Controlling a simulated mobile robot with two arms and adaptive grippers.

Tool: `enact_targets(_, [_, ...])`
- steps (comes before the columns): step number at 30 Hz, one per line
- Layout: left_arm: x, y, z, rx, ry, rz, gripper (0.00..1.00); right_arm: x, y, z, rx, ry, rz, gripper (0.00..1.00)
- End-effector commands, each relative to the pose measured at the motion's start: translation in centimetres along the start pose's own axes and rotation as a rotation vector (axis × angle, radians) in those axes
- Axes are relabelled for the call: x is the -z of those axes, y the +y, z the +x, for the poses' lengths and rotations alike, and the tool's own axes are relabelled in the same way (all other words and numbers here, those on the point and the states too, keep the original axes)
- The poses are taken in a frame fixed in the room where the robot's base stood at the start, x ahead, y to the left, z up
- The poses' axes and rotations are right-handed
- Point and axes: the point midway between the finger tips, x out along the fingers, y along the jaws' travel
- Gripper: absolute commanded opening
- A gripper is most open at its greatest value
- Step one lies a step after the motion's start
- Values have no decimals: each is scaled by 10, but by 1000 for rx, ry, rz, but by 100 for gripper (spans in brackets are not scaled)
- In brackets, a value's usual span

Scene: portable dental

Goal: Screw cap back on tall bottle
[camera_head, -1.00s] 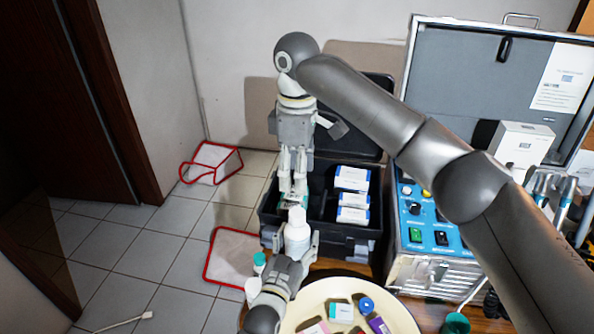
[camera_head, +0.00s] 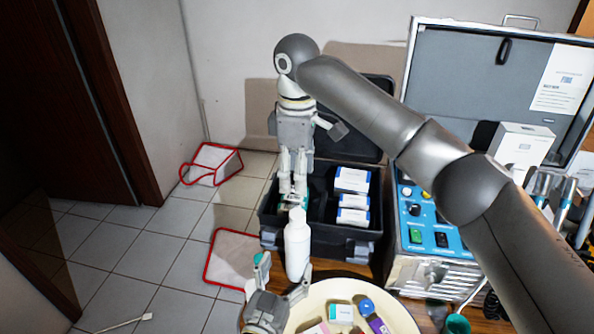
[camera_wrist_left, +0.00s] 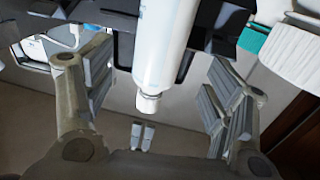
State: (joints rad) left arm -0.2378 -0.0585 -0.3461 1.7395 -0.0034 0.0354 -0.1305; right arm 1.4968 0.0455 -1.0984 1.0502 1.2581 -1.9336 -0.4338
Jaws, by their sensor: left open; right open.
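The tall white bottle (camera_head: 297,250) stands upright near the table's left edge. Its narrow white top (camera_head: 297,214) looks like a cap in place, but I cannot tell how tight it is. In the left wrist view the bottle (camera_wrist_left: 168,40) hangs inverted between the fingers, its white top (camera_wrist_left: 149,103) pointing down. My left gripper (camera_head: 283,287) is open, in front of the bottle, with fingers spread and apart from it. My right gripper (camera_head: 293,193) points down, open, above or behind the bottle's top; no contact is visible.
A cream round tray (camera_head: 400,318) with several small boxes lies right of my left gripper. A black case (camera_head: 352,250) with white boxes stands behind the bottle. The blue-panelled dental unit (camera_head: 428,225) is to the right.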

Motion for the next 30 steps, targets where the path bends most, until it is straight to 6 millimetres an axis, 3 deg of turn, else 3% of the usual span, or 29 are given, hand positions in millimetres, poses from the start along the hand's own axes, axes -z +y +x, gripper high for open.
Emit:
enact_targets(7, [0, 1, -27, -1, 0, 0, 77, 0, 0, 0, 0, 0, 0, 55])
enact_targets(21, [2, 1, -31, -1, 1, 0, 77, 0, 0, -1, 0, 0, 0, 55])
enact_targets(26, [17, 1, -31, -1, 1, -1, 77, 0, 0, -17, 0, 0, 0, 55])
enact_targets(30, [43, 1, -31, -1, 1, -1, 77, 0, 0, -43, 0, 0, 0, 55])
